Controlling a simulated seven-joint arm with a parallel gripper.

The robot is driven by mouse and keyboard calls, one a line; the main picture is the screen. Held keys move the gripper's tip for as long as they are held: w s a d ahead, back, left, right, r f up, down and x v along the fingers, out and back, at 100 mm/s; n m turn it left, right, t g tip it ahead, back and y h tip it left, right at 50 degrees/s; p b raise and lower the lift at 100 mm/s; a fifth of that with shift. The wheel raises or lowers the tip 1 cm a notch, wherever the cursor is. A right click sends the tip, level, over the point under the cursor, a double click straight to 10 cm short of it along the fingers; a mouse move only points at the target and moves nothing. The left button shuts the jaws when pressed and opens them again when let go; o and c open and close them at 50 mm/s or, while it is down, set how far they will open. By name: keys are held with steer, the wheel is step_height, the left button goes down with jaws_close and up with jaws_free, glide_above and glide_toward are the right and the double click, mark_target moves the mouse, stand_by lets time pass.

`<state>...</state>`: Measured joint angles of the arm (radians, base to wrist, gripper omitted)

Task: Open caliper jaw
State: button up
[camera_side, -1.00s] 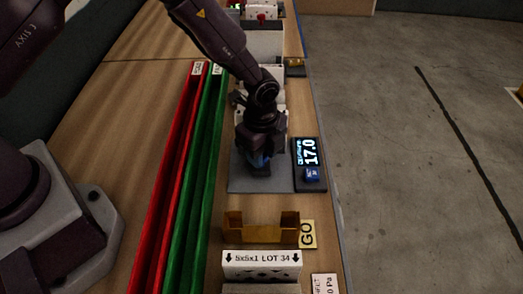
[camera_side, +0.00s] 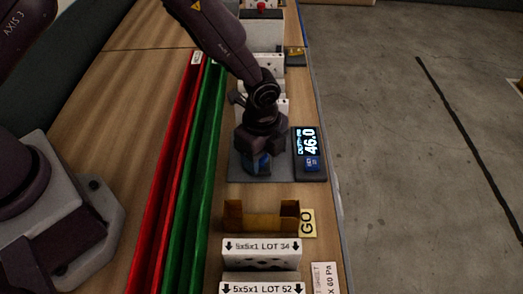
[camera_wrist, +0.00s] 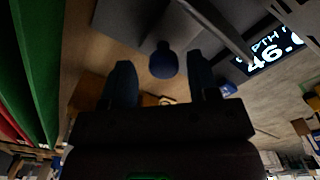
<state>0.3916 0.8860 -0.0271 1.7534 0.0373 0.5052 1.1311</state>
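The gauge display (camera_side: 310,152) reads 46.0 and stands at the right edge of a grey base plate (camera_side: 240,172); it also shows in the wrist view (camera_wrist: 272,52), partly cut off. A blue rounded knob (camera_wrist: 163,62) stands out from the grey part of the device; I cannot tell whether it is the jaw. My gripper (camera_wrist: 162,80) points at the device with its two dark blue fingers apart. The knob appears between the fingertips, with gaps on both sides. In the side view my gripper (camera_side: 258,163) is low over the plate and hides most of the device.
Red (camera_side: 163,180) and green (camera_side: 190,180) channels run along the bench to the left. A brown open holder (camera_side: 261,222) with a yellow GO tag (camera_side: 307,223) is in front. White boxes marked LOT 34 (camera_side: 262,246) and LOT 52 (camera_side: 262,288) are nearer. Several white boxes stand behind my arm.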

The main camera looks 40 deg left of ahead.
step_height(320, 180, up, 13)
stand_by(0.6)
steer(key=s+a+r+n+t, duration=0.5)
steer(key=s+a+r+n, duration=1.1)
steer(key=s+r+n, duration=0.2)
steer(key=shift+s+a+r+t, duration=0.15)
steer(key=shift+s+a+t, duration=0.15)
steer(key=shift+a, duration=0.1)
